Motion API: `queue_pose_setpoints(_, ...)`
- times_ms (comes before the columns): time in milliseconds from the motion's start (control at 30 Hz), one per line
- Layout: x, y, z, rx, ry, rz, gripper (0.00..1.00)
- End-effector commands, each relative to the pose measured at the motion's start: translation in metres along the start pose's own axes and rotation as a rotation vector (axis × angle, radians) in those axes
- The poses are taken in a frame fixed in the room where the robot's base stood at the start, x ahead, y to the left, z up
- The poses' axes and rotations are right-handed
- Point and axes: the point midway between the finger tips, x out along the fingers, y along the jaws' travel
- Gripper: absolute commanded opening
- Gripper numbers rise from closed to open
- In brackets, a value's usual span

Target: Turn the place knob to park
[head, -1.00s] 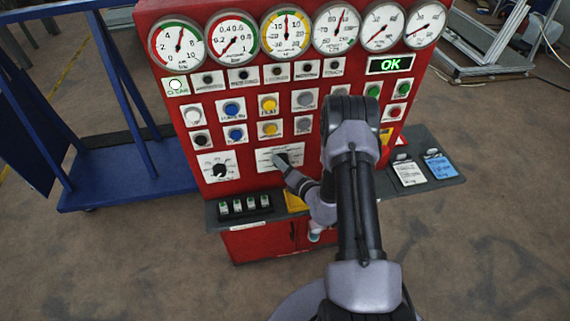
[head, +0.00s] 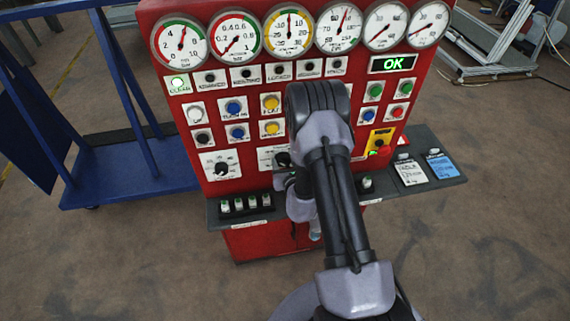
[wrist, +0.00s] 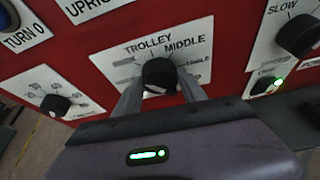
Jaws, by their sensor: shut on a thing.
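The place knob (wrist: 158,75) is black and round, on a white label plate (wrist: 203,50) reading "TROLLEY" and "MIDDLE" in the wrist view; the plate's other words are too blurred to read. A pale mark shows on the knob's lower side. My gripper (wrist: 160,82) is shut on the knob, with one grey finger on each side of it. In the head view, the plate (head: 266,158) is on the lower front of the red panel, and my arm hides most of it and much of the gripper.
A numbered knob (wrist: 55,104) sits to the left and a knob marked "SLOW" (wrist: 300,35) to the right. A green-lit switch (wrist: 265,85) is close at right. Several toggle switches (head: 238,204) stand on the ledge below. Buttons and gauges fill the red panel (head: 212,135) above.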

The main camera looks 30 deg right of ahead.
Motion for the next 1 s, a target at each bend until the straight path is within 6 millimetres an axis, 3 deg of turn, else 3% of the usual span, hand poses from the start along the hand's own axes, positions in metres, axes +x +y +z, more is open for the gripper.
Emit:
queue_pose_setpoints(700, 0.0001, 0.0007, 0.0002, -0.065, -0.001, -0.027, 0.08)
queue_pose_setpoints(733, 0.0001, 0.0006, 0.0003, -0.065, -0.001, -0.027, 0.51)
queue_pose_setpoints(833, 0.0001, 0.0007, 0.0003, -0.065, -0.001, -0.027, 0.70)
queue_pose_setpoints(1000, 0.0001, 0.0006, 0.0002, -0.065, -0.001, -0.027, 0.70)
